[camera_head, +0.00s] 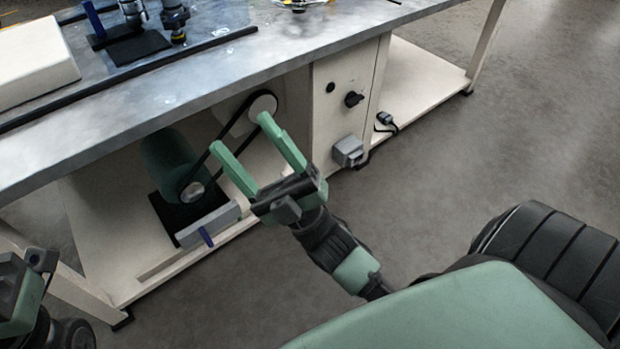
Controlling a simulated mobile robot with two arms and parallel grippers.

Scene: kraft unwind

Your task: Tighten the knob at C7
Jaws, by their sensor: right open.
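No label reading C7 is legible in view. A dark rotary knob (354,99) sits on the pale front panel (345,70) under the bench top. A small round black button (330,87) is to its upper left. A blue handle (206,237) sticks out of a grey block by the motor. My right gripper (240,131) is open and empty, its two green fingers pointing toward the belt drive. It appears left of the panel knob and above the blue handle in the picture. My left gripper (25,285) shows only partly at the lower left edge; its jaws are unclear.
A green motor (168,158) with a black belt (222,133) and pulley stands on the lower shelf (110,245). A grey box (348,151) protrudes low on the panel. The metal bench top (250,60) overhangs these. The grey floor at right is clear.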

